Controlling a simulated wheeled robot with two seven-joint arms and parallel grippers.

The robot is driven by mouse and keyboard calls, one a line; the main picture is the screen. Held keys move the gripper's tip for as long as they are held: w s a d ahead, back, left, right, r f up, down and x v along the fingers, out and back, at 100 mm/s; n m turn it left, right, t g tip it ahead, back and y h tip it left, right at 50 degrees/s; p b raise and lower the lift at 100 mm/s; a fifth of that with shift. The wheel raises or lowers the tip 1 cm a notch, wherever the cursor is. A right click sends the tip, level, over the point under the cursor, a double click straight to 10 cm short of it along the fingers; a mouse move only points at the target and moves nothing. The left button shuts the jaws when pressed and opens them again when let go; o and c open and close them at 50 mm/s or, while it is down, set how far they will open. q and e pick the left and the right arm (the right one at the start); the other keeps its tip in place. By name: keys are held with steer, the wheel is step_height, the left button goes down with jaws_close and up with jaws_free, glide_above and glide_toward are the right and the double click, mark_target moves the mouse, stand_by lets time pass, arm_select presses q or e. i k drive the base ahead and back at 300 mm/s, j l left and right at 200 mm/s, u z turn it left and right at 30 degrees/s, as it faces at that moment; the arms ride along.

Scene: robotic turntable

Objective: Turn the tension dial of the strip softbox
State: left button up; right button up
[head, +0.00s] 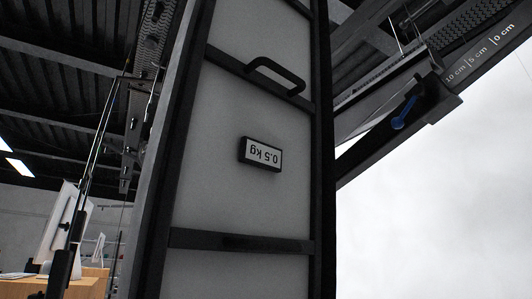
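A tall, narrow black-framed panel with pale grey faces (215,200) fills the middle of the head view and looks like the strip softbox. A black handle (275,75) is fixed across its upper part. I cannot make out a tension dial for certain. A blue lever (403,114) shows on a dark bracket at the upper right; I cannot tell whether it belongs to the softbox. Neither gripper is in view.
A dark rail with a scale marked 0, 5 and 10 cm (480,52) runs across the upper right. A large white surface (440,215) fills the right side. A wooden box or table (88,284) stands at the lower left, beside a white panel (65,225).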

mark_target(47, 267)
steer(key=j+u, duration=0.15)
steer(key=u, duration=0.35)
steer(key=j+u, duration=0.25)
steer(key=u, duration=0.25)
steer(key=j+z, duration=0.25)
steer(key=j, duration=0.5)
steer(key=j+z, duration=0.25)
steer(key=j, duration=0.45)
steer(key=k, duration=0.05)
